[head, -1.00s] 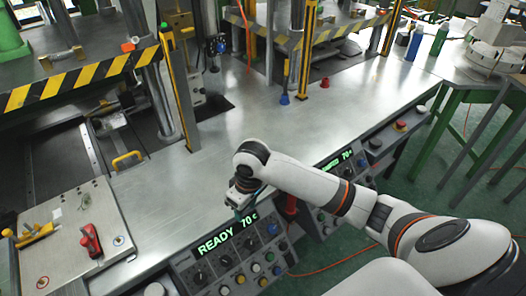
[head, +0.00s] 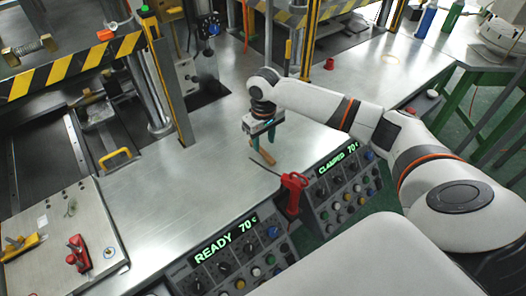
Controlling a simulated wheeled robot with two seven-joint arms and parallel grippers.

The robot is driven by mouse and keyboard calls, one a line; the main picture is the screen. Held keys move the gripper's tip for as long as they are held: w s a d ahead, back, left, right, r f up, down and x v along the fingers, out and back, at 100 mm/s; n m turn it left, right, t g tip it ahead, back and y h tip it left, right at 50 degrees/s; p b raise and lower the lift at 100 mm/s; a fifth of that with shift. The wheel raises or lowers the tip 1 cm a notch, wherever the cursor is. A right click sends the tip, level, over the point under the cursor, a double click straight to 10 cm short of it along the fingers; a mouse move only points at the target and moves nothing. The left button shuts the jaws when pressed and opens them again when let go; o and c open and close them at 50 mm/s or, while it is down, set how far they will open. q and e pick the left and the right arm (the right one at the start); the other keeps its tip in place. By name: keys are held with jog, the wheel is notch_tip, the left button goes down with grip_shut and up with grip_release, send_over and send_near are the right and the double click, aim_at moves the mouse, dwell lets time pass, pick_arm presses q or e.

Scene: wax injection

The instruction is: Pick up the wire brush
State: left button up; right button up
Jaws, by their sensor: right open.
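A small tan, wooden-looking piece (head: 263,154), which looks like the wire brush, lies on the steel bench top. Its upper part is hidden behind my right gripper, and I cannot make out any bristles. My left gripper is not in view.
A red-handled tool (head: 292,192) with a thin dark rod sits at the bench's front edge, close to my right gripper. Control panels (head: 237,256) line that edge. A striped press (head: 80,66) stands at the left. The bench top (head: 190,180) left of my gripper is clear.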

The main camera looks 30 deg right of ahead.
aim_at(263, 151)
jog(key=f, duration=0.3)
jog(key=f+p, duration=0.1)
jog(key=shift+w+d+f, duration=0.15)
jog(key=shift+w+f, duration=0.05)
jog(key=shift+w, duration=0.2)
jog(key=shift+f, duration=0.4)
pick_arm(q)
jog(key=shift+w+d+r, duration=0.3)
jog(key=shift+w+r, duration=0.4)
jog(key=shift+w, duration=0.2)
pick_arm(e)
jog(key=shift+f, duration=0.25)
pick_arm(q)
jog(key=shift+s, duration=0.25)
pick_arm(e)
grip_shut()
